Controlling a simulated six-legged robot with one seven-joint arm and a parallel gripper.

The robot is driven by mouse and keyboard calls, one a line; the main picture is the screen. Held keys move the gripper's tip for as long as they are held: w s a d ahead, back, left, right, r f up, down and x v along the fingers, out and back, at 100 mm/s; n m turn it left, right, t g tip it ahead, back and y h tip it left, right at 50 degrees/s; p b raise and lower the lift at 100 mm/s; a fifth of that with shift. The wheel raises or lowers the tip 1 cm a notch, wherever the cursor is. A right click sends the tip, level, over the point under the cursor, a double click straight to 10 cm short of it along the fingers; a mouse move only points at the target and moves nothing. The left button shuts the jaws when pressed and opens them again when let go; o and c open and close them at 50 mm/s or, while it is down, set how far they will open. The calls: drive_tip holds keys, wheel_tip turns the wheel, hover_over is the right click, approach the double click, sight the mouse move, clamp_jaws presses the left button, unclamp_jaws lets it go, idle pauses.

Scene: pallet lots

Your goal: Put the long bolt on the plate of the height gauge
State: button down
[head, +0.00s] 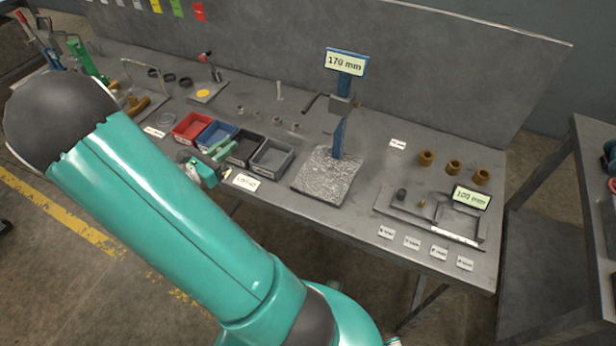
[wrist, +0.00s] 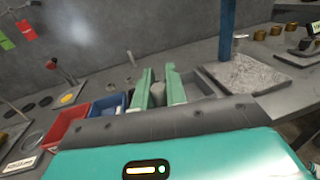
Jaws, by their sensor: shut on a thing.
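The height gauge has a blue column (head: 338,138) with a "170 mm" display (head: 346,62) on top. Its speckled grey plate (head: 322,182) lies flat at the column's foot with nothing on it; in the wrist view the plate (wrist: 252,74) is to the right. My gripper (head: 222,150) is over the row of bins, left of the plate. In the wrist view its green fingers (wrist: 160,92) are shut on a grey round piece (wrist: 157,96), apparently the long bolt. Most of the piece is hidden by the fingers and wrist.
Red (head: 192,127), blue (head: 215,135), black (head: 244,150) and grey (head: 271,158) bins stand left of the plate. Small metal parts stand behind them. Brass pieces (head: 453,166) and a tray with a "100 mm" display (head: 471,197) are at right. A grey panel (head: 420,70) backs the bench.

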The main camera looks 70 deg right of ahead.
drive_tip(key=shift+s+d+f+m+g+y, duration=1.25)
drive_tip(key=shift+s+d, duration=0.9)
drive_tip(key=shift+s, duration=2.1)
drive_tip(key=shift+s+d+f+m+g+y, duration=0.8)
drive_tip(key=shift+s+d+g, duration=1.1)
drive_tip(key=shift+s, duration=2.4)
drive_tip(key=shift+s+d+f+m+g+y, duration=1.05)
drive_tip(key=shift+s+d, duration=1.4)
drive_tip(key=shift+s, duration=1.8)
drive_tip(key=shift+h, duration=0.3)
drive_tip(key=c, duration=1.7)
unclamp_jaws()
drive_tip(key=shift+w+r+m, duration=0.1)
drive_tip(key=shift+r+m, duration=0.05)
drive_tip(key=shift+m, duration=0.15)
drive_tip(key=v, duration=1.2)
drive_tip(key=shift+d, duration=0.1)
